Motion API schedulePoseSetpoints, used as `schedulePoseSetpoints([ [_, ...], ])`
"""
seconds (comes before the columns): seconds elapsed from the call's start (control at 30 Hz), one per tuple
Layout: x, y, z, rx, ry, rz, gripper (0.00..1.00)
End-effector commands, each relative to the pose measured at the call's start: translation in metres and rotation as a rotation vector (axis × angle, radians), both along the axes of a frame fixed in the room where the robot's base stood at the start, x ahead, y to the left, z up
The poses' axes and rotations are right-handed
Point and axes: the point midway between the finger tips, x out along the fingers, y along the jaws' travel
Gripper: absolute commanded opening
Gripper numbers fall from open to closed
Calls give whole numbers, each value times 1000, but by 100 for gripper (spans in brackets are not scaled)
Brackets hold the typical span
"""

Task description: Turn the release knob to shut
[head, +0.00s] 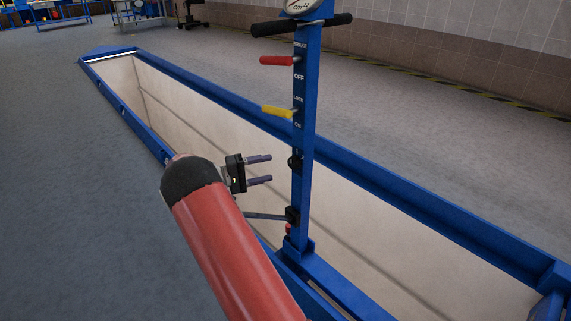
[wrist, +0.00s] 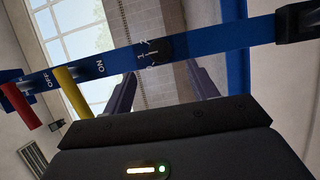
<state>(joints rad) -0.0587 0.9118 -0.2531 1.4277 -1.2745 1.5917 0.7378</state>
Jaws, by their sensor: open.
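The small black release knob (head: 295,161) sits on the upright blue post (head: 304,130), below the yellow lever. In the wrist view the knob (wrist: 154,50) is a dark shape with pale marks beside it, on the post running across the picture. I cannot read its setting. My gripper (head: 271,169) is left of the post at about knob height. Its two fingers are parted, point toward the post and hold nothing. In the wrist view the gripper (wrist: 165,80) has the knob between and just beyond its fingertips, with a gap left.
Above the knob stick out a yellow lever (head: 277,112) and a red lever (head: 277,61), with a black crossbar handle (head: 270,28) higher up. A black block (head: 292,215) is lower on the post. The post stands over a long blue-framed pit (head: 190,95).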

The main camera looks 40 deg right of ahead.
Motion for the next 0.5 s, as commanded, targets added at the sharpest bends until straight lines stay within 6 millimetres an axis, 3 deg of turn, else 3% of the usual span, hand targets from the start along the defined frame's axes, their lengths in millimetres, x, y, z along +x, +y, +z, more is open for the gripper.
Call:
schedulePoseSetpoints([
  [0.5, -20, -63, 0, -5, 2, -1, 58],
])
